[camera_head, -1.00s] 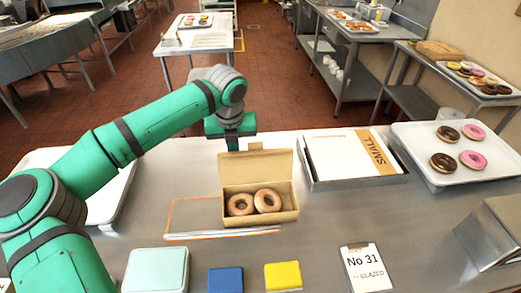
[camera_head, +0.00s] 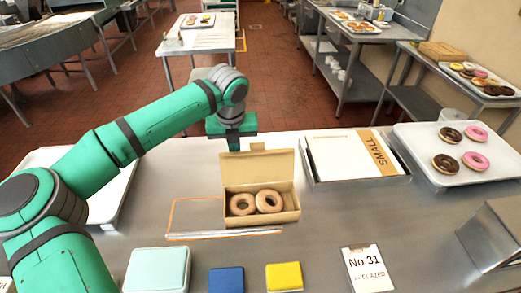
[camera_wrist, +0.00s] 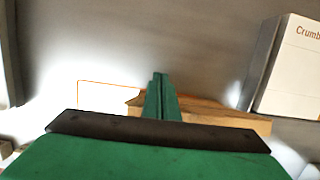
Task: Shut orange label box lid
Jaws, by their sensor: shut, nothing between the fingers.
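An open brown cardboard box (camera_head: 262,218) stands on the table and holds two glazed doughnuts (camera_head: 256,202). Its lid (camera_head: 257,168) stands up at the back edge. No orange label shows on the box from here. My gripper (camera_head: 232,146) is behind and above the left part of the lid, and its fingertips are hidden by the lid in the head view. In the wrist view my gripper (camera_wrist: 161,82) has its fingers together and empty, with the cardboard (camera_wrist: 215,112) beyond and beneath them. I cannot tell whether they touch the lid.
A grey tray with a white "SMALL" carton (camera_head: 345,156) is right of the box. A doughnut tray (camera_head: 428,172) is farther right. An orange-outlined area (camera_head: 190,217) is left. Blue block (camera_head: 226,280), yellow block (camera_head: 284,276) and a "No 31" card (camera_head: 368,269) are in front.

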